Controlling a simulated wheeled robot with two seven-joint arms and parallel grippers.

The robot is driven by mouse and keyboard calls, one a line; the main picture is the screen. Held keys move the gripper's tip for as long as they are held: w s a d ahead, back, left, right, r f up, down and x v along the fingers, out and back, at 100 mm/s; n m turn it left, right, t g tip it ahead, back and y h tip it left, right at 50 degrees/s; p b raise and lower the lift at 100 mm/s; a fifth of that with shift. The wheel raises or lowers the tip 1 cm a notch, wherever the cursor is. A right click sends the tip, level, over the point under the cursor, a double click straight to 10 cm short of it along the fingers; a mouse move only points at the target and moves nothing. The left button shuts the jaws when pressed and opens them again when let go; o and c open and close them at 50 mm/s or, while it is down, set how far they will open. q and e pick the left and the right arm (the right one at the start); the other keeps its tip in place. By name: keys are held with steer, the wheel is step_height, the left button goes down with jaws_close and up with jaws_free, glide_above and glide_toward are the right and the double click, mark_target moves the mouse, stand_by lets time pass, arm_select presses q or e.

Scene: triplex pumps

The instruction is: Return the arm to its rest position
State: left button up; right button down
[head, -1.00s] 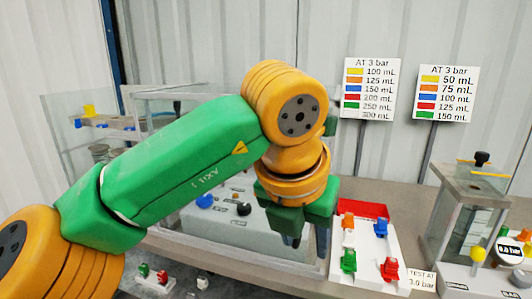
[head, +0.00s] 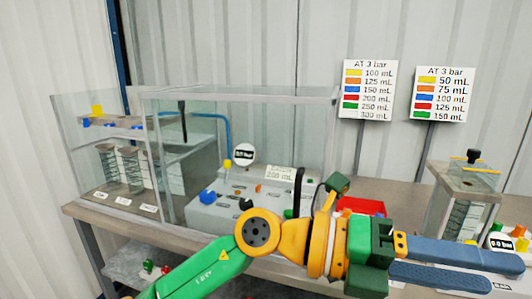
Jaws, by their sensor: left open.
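My left arm (head: 200,272) comes in from the bottom left, green and orange. It stretches to the right across the lower part of the head view. My left gripper (head: 508,273) points right, its two long blue-grey fingers apart with nothing seen between them. It lies in front of the table's right part and covers most of the tray there. My right gripper is not in view.
A glass-walled enclosure (head: 250,97) with a grey pump panel (head: 225,214) stands on the table (head: 90,211). A red tray (head: 362,206) shows behind my wrist. A clear tank (head: 462,204) with a gauge (head: 502,243) stands right. Two volume signs (head: 367,91) stand behind.

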arm_select(q)
steer(key=w+a+r+n+t+h, duration=0.5)
steer(key=w+a+n+t+h, duration=0.4)
steer(key=n+t, duration=0.4)
steer(key=w+a+f+n+t+y, duration=0.45)
steer(key=w+n+t+y, duration=0.3)
steer(key=n+t, duration=0.45)
steer(key=w+a+f+n+g+y, duration=0.1)
steer(key=a+f+n+y, duration=0.65)
steer(key=f, duration=0.35)
steer(key=w+a+f+n+g+y, duration=0.1)
steer(key=w+a+f+n+y, duration=0.1)
steer(key=a+f+n+y, duration=0.65)
steer(key=s+a+f+g+y, duration=0.15)
steer(key=s+f+g, duration=0.3)
steer(key=f, duration=0.45)
steer(key=s+a+f+g+y, duration=0.1)
steer(key=s+a+f+g, duration=0.2)
steer(key=s+f, duration=0.4)
steer(key=s+a+f+n+g, duration=0.15)
steer(key=s+f+g, duration=0.55)
steer(key=s, duration=0.7)
step_height(320, 180, down, 15)
steer(key=s, duration=0.1)
steer(key=s+a+f+g+p, duration=0.1)
steer(key=s+a+f+g, duration=0.1)
steer(key=s+f, duration=0.9)
steer(key=shift+s+a+f+m+p, duration=0.15)
steer(key=shift+s+a+m+p, duration=0.3)
steer(key=shift+s, duration=0.55)
